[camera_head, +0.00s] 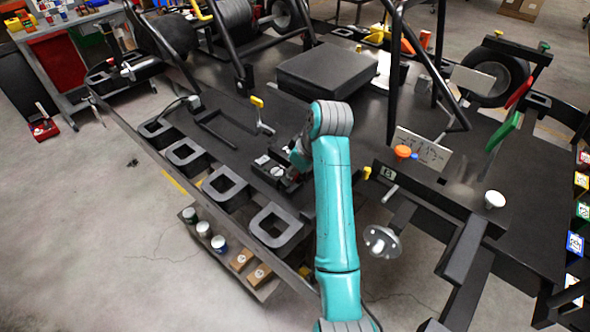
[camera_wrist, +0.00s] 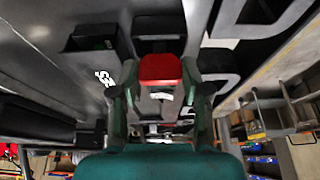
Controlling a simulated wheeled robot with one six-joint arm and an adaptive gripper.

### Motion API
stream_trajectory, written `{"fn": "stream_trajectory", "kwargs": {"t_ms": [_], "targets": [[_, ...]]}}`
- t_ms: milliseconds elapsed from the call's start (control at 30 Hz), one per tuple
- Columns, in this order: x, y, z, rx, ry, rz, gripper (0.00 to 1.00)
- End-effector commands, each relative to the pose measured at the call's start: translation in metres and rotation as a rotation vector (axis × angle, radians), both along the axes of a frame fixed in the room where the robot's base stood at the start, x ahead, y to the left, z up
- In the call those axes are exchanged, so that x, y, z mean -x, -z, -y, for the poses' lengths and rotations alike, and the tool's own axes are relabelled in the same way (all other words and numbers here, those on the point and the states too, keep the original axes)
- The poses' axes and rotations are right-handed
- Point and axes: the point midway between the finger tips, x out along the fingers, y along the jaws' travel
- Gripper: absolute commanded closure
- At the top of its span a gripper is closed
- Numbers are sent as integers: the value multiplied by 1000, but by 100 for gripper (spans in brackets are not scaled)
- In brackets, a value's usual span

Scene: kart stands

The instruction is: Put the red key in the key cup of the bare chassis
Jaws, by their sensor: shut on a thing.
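The red key (camera_wrist: 160,67) shows its red head in the middle of the wrist view, between the fingers of my gripper (camera_wrist: 160,88). The gripper is shut on it. In the head view my gripper (camera_head: 293,158) is mostly hidden behind my own teal arm, low over the black chassis deck (camera_head: 225,125), and I cannot make out the key there. A black open-topped cup (camera_wrist: 88,40) stands left of the key in the wrist view, and a dark opening (camera_wrist: 158,27) lies just beyond the key. I cannot tell which is the key cup.
A dark holder with silver parts (camera_head: 272,168) sits beside my gripper. A yellow-topped lever (camera_head: 258,103) stands behind it. Black U-shaped brackets (camera_head: 225,188) line the deck's left edge. A flat black box (camera_head: 325,70) and black frame tubes stand behind my arm.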

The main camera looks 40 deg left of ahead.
Motion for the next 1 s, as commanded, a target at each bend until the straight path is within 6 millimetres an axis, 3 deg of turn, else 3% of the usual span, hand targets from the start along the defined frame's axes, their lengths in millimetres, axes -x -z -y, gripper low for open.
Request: {"fn": "stream_trajectory", "kwargs": {"t_ms": [267,300,400,767,1000], "targets": [[0,0,0,0,0,0,77],[0,0,0,0,0,0,43],[0,0,0,0,0,0,24],[0,-3,0,-1,0,1,24],[-1,-32,-1,-3,1,3,24]]}}
